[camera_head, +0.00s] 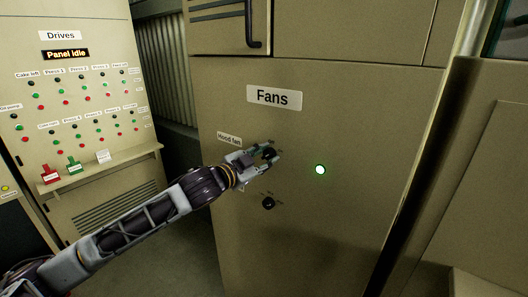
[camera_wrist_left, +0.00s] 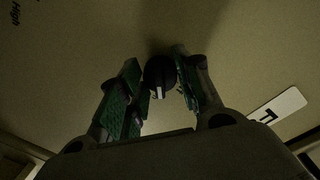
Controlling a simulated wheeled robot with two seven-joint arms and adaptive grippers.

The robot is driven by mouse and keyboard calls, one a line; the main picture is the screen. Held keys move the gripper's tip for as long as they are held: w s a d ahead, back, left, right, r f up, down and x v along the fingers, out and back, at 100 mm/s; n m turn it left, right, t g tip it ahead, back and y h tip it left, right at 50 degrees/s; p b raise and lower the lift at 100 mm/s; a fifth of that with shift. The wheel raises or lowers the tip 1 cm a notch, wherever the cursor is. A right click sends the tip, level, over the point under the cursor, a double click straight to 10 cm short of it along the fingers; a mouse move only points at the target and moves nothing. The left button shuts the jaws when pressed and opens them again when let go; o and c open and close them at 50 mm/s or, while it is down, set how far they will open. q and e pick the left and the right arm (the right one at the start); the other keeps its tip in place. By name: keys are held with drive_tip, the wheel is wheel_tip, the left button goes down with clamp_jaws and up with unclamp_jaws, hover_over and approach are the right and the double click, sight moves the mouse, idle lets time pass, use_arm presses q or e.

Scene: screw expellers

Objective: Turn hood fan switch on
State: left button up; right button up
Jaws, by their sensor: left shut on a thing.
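The hood fan switch is a black rotary knob (camera_head: 270,153) on the beige fans cabinet (camera_head: 330,120), to the right of the small "Hood fan" label (camera_head: 229,139). My left gripper (camera_head: 264,156) is at this knob with its fingers on either side of it. In the left wrist view the knob (camera_wrist_left: 160,76) shows between the green-padded fingers (camera_wrist_left: 160,90), with a white mark on its face. The gripper is shut on the knob. A green lamp (camera_head: 320,169) glows to the right of the knob. My right gripper is in neither view.
A second black knob (camera_head: 268,203) sits just below the hood fan switch. The "Fans" sign (camera_head: 274,97) is above. A cabinet door with a dark handle (camera_head: 253,24) is at the top. The drives panel (camera_head: 75,90) with several buttons stands at left.

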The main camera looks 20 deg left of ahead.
use_arm(q)
drive_tip(key=shift+r+m+p, duration=0.1)
drive_tip(key=shift+m+p, duration=0.4)
drive_tip(key=shift+m, duration=0.5)
drive_tip(key=o, duration=1)
drive_tip(key=shift+o, duration=0.2)
drive_tip(key=shift+s+a, duration=0.1)
drive_tip(key=shift+s, duration=0.1)
drive_tip(key=v, duration=0.7)
